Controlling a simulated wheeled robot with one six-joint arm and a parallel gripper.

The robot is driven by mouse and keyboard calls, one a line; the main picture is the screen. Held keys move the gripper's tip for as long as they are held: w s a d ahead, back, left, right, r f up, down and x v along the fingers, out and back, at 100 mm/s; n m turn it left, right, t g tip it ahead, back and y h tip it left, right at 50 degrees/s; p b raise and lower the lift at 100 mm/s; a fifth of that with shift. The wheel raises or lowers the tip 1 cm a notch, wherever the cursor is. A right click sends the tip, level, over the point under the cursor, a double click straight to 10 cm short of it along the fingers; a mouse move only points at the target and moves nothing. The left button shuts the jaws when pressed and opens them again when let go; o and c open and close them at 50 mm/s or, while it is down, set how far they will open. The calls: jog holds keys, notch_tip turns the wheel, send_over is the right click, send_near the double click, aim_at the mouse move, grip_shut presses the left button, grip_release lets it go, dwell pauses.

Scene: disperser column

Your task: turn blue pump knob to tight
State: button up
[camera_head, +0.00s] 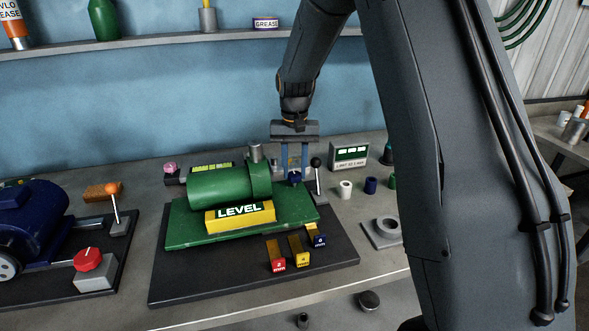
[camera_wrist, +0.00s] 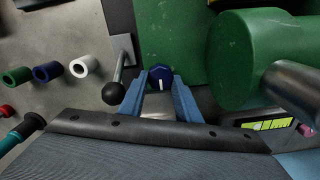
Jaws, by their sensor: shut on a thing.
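The blue knob (camera_wrist: 161,74) sits by the green base plate, with a short white mark on its top. The mark runs up and down in the wrist view. The knob also shows as a small dark blue piece (camera_head: 295,179) at the right end of the green pump (camera_head: 222,184). My gripper (camera_head: 294,174) reaches down from above. Its two blue fingers stand on either side of the knob and are shut on it, as the wrist view also shows (camera_wrist: 160,82). The knob's lower side is partly hidden between the fingers. No tight marking is readable.
A lever with a black ball (camera_wrist: 114,93) stands close beside the left finger in the wrist view. A yellow LEVEL block (camera_head: 240,217) lies before the pump. White (camera_head: 345,189) and blue (camera_head: 371,185) rings stand to the right. Red, yellow and blue tagged blocks (camera_head: 298,250) lie in front.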

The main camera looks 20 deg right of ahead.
jog(key=shift+w+r, duration=0.1)
dwell(0.3)
jog(key=o, duration=0.9)
jog(key=shift+o, duration=0.8)
